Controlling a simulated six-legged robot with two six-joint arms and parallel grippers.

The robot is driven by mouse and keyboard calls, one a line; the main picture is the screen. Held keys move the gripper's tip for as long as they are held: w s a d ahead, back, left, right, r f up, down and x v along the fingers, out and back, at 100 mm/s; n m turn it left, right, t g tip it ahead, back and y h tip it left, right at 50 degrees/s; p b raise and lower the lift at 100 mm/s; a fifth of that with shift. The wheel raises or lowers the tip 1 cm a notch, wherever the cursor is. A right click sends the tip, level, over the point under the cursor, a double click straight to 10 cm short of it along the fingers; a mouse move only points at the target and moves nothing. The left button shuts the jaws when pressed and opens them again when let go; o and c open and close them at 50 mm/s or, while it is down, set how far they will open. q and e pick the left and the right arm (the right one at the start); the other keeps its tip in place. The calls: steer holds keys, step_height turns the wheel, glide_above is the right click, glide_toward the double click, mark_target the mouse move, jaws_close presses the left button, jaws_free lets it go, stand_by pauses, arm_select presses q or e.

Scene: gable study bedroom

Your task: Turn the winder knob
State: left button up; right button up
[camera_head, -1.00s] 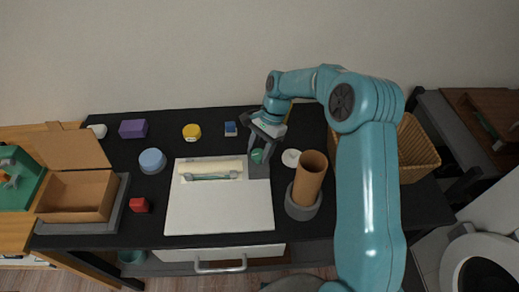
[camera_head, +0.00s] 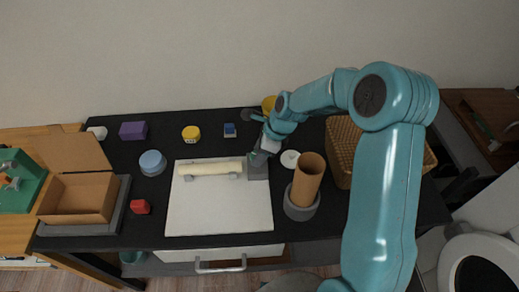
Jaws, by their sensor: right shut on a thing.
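The winder is a white board (camera_head: 219,208) on the black table, with a cream roll (camera_head: 210,168) across its top end. A grey block (camera_head: 258,170) stands at the roll's right end. My right gripper (camera_head: 258,154) is shut at this block, where the small green winder knob sits. The fingers and wrist cover most of the knob, so its angle cannot be read. The right arm reaches in from the lower right. My left gripper is not in view.
A brown cylinder (camera_head: 308,178) in a grey holder and a white disc (camera_head: 290,159) stand close right of the gripper. A wicker basket (camera_head: 343,150) is further right. A blue block (camera_head: 230,130) and yellow tin (camera_head: 191,133) lie behind the board.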

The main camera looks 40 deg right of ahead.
steer(key=shift+a+m+h+p, duration=0.1)
steer(key=shift+m+h+p, duration=0.25)
steer(key=shift+m, duration=0.45)
steer(key=o, duration=1)
steer(key=shift+o, duration=0.2)
steer(key=shift+r, duration=0.1)
steer(key=v, duration=1.6)
steer(key=shift+s, duration=0.3)
